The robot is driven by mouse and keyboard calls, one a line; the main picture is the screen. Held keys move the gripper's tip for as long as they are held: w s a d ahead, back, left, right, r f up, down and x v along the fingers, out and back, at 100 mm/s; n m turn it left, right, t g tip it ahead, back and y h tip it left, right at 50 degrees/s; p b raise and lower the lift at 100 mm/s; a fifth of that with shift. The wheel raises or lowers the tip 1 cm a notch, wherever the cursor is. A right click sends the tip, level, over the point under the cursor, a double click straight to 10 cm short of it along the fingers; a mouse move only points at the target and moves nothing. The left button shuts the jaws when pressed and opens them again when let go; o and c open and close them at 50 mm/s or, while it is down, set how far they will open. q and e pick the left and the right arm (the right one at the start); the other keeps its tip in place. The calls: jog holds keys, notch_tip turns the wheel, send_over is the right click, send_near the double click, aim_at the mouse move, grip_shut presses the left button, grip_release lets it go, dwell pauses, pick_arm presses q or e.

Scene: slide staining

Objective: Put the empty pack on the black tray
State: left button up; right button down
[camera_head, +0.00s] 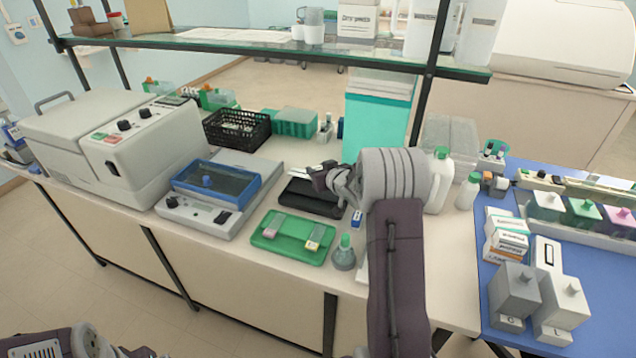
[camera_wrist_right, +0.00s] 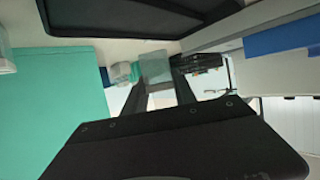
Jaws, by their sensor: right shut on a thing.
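The black tray (camera_head: 312,197) lies on the bench, behind the green tray. In the right wrist view its dark rim (camera_wrist_right: 130,32) shows along the top. My right gripper (camera_head: 308,172) is over the back part of the black tray. It is shut on a small pale, translucent pack (camera_wrist_right: 155,68), which shows between the fingertips in the right wrist view. In the head view the pack is too small to make out clearly. Whether it touches the tray cannot be told. My left gripper is not in view; only part of my left arm shows at the lower left.
A green tray (camera_head: 275,246) with two small packs lies in front. A squat bottle (camera_head: 344,254) stands right of it. A blue-framed device (camera_head: 215,183) stands left, a black basket (camera_head: 237,129) behind. A tall teal box (camera_head: 375,125) stands behind my gripper. A shelf (camera_head: 270,42) runs above.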

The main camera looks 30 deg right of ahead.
notch_tip(320, 180, down, 4)
jog(key=shift+s+r+b, duration=0.15)
jog(key=shift+r+b, duration=0.1)
jog(key=shift+b, duration=0.25)
jog(key=shift+f, duration=0.3)
jog(key=shift+f, duration=0.15)
jog(key=c, duration=1)
grip_release()
